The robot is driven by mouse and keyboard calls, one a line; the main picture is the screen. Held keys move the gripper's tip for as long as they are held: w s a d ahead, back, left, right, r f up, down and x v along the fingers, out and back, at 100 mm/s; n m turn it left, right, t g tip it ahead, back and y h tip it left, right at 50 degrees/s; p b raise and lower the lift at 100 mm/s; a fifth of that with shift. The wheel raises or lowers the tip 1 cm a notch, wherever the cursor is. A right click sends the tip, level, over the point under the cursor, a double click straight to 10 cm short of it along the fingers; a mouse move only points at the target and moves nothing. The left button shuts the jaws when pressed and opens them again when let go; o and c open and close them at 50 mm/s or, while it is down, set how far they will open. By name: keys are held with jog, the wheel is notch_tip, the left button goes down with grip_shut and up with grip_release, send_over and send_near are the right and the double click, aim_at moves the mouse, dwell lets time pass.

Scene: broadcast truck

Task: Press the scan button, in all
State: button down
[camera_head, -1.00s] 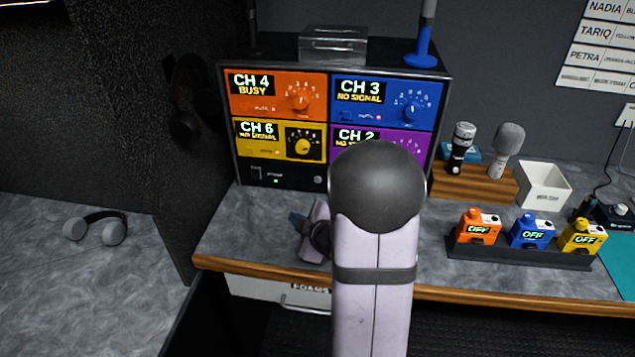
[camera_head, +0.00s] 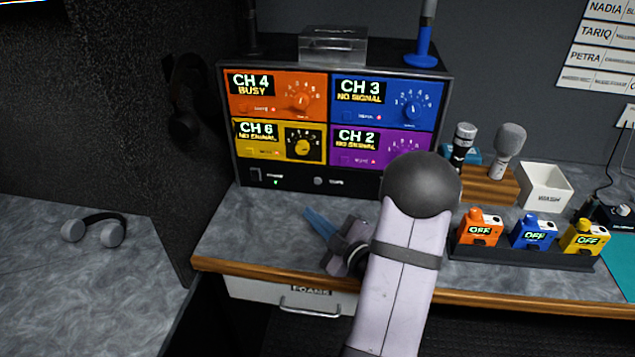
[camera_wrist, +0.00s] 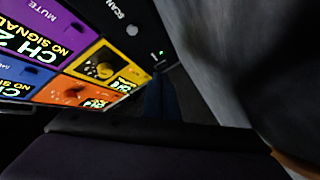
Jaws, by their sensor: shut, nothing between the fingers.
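The scan button (camera_head: 318,181) is a small round grey knob on the black bottom strip of the receiver rack (camera_head: 228,140), left of its label. In the wrist view the scan button (camera_wrist: 131,30) shows as a pale disc beside the word SCAN. My gripper (camera_head: 308,213) is shut and empty, its blue fingers pointing up and left over the bench, in front of and below the rack's bottom strip. In the wrist view my gripper (camera_wrist: 158,78) appears dark and is apart from the button. Nothing covers the button.
The rack reads CH 4 BUSY; CH 3, CH 6 and CH 2 show NO SIGNAL. A power switch (camera_head: 255,175) and green light sit left of the button. Right are a wooden microphone stand (camera_head: 478,185), a white bin (camera_head: 544,187) and a dark tray (camera_head: 520,257) of coloured packs.

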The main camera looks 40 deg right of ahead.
aim_at(318, 181)
jog(key=shift+w, duration=0.1)
jog(key=shift+w+d+p, duration=0.3)
jog(key=shift+w+d, duration=1.95)
jog(key=shift+d, duration=0.05)
jog(key=shift+w+d, duration=0.8)
jog(key=shift+w+d+b, duration=0.15)
jog(key=shift+b, duration=0.15)
jog(key=shift+w+d, duration=0.15)
jog(key=shift+w+d, duration=0.3)
dwell(1.1)
jog(key=shift+s+a, duration=0.1)
jog(key=shift+s, duration=0.05)
jog(key=shift+s+a+b, duration=0.3)
jog(key=shift+s+a, duration=0.15)
jog(key=shift+a, duration=0.05)
dwell(0.5)
